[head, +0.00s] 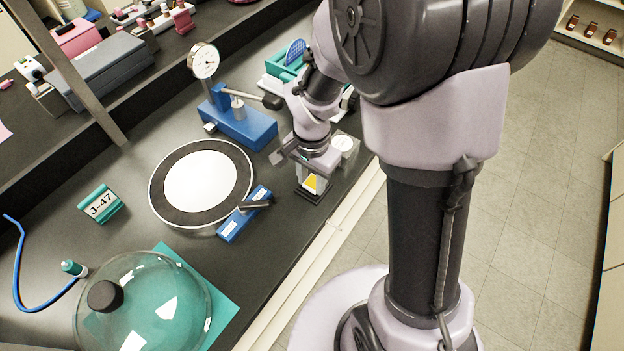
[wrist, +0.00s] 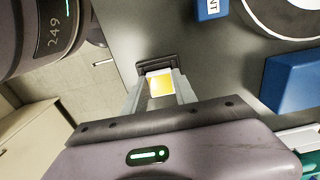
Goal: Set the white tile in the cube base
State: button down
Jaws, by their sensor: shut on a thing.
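My gripper (head: 312,181) points down near the bench's front edge and is shut on a small square tile. The tile (wrist: 161,84) shows a yellow face with white edges between the two fingers in the wrist view. It also shows as a yellow and white patch in the head view (head: 311,183). A dark square base (head: 316,199), which I take to be the cube base, lies on the bench right under the fingertips. Its far side shows beyond the tile in the wrist view (wrist: 157,62). I cannot tell whether the tile touches the base or hangs just above it.
A blue dial-gauge stand (head: 240,122) stands behind the gripper. A round black-rimmed plate (head: 155,194) and a small blue block (head: 229,228) lie to the left. A glass dome (head: 180,305) is at front left. The bench's front edge is close by.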

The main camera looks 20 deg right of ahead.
aim_at(312, 184)
jog(key=shift+s+f+b, duration=0.45)
jog(key=shift+s+f, duration=0.1)
jog(key=shift+f, duration=0.2)
jog(key=c, duration=1)
grip_release()
jog(key=r+p, duration=0.1)
jog(key=r, duration=0.1)
jog(key=w+r+p, duration=0.1)
jog(key=r, duration=0.1)
jog(key=shift+w+p, duration=0.2)
jog(key=shift+p, duration=0.2)
notch_tip(312, 184, up, 9)
jog(key=p, duration=0.3)
jog(key=s+a+r+n+t+y, duration=0.1)
jog(key=s+a+r+n+t, duration=0.1)
jog(key=s+r, duration=0.4)
jog(key=s+a+r+n+t+y, duration=0.1)
jog(key=s+a+r+n+t, duration=0.1)
jog(key=s+r, duration=0.5)
jog(key=shift+r+n+t, duration=0.4)
jog(key=shift+n+t, duration=0.4)
jog(key=shift+n, duration=0.4)
